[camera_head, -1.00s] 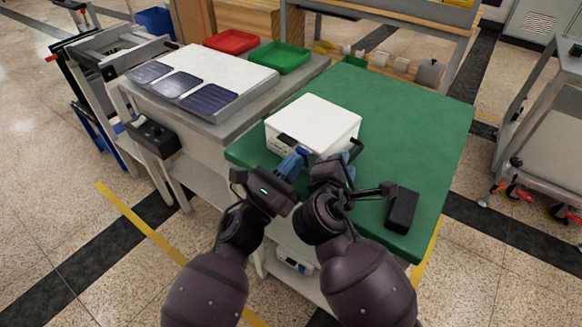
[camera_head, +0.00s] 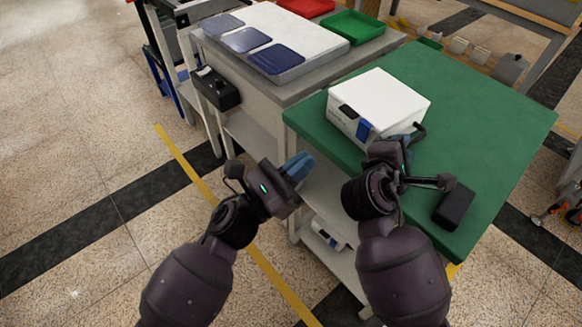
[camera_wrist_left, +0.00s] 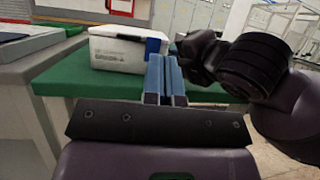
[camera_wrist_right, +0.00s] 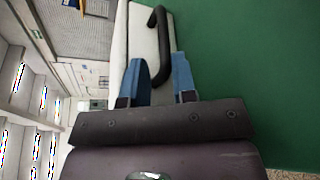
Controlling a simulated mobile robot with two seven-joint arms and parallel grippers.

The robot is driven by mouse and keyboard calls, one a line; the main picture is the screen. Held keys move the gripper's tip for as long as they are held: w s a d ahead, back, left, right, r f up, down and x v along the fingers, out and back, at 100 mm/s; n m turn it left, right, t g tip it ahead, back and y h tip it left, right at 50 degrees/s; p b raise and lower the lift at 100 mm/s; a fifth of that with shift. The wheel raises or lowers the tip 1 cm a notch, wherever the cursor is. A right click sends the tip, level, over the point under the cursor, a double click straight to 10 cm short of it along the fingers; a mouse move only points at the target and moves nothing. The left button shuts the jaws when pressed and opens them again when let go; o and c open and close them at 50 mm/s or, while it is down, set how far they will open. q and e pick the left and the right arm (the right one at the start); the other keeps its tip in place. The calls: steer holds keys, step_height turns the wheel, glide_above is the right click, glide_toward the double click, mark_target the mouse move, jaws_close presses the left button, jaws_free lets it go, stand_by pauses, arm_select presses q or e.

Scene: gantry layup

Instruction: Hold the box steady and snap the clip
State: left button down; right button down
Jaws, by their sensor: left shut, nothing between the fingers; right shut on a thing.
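The white box (camera_head: 378,100) stands on the green mat (camera_head: 480,120). A blue clip (camera_head: 363,130) lies against its front face, and it also shows in the left wrist view (camera_wrist_left: 152,44). Whether the clip is fully latched is too small to tell. My right gripper (camera_head: 406,142) is at the box's right side, shut on the black handle (camera_wrist_right: 160,40); the white side of the box shows beside its fingers. My left gripper (camera_head: 300,165) is shut and empty. It hangs in front of the table, apart from the box.
A black block (camera_head: 454,206) lies on the mat's near right corner. To the left stands a grey bench (camera_head: 300,87) with a white panel, dark blue plates, a red tray (camera_head: 305,7) and a green tray (camera_head: 353,27). The mat behind the box is clear.

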arm_select(q)
steer(key=shift+s+a, duration=0.75)
steer(key=shift+a, duration=0.25)
arm_select(e)
steer(key=shift+f, duration=0.2)
steer(key=c, duration=0.8)
jaws_free()
steer(key=shift+r, duration=0.1)
steer(key=shift+c, duration=0.2)
